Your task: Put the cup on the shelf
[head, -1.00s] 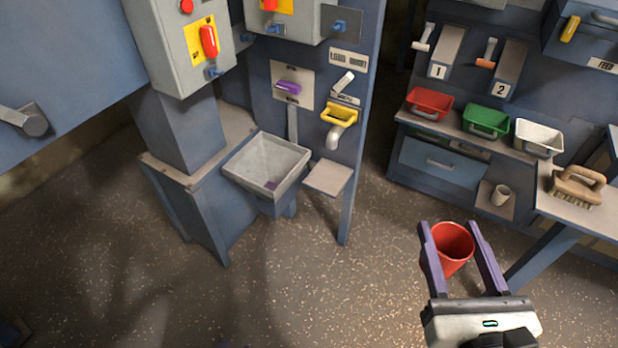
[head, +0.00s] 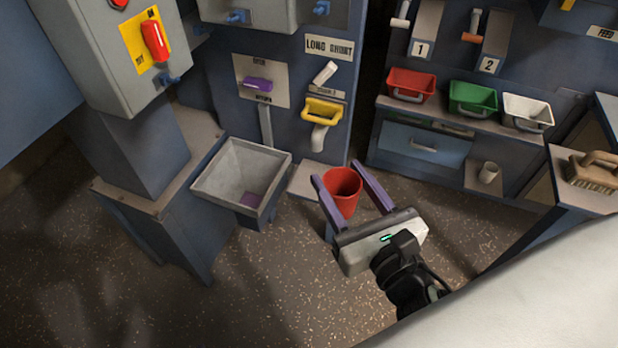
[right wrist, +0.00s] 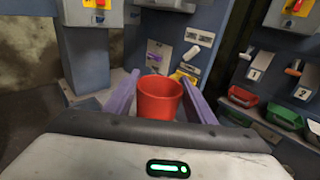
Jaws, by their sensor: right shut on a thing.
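A red cup (head: 342,188), open side up, is between the two purple fingers of my right gripper (head: 336,172), which is shut on it. In the right wrist view the cup (right wrist: 158,99) looks upright between the fingers. A small grey shelf (head: 303,181) juts from the blue panel below the yellow spout, just left of and behind the cup in the head view. The cup and fingers hide part of this shelf's right side. I cannot tell whether the cup touches it. My left gripper is not in view.
A grey hopper (head: 222,178) stands left of the shelf. Red (head: 411,84), green (head: 472,98) and white (head: 527,112) bins line a ledge at right. A small pale cup (head: 488,172) stands low at right, near a brush (head: 595,172).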

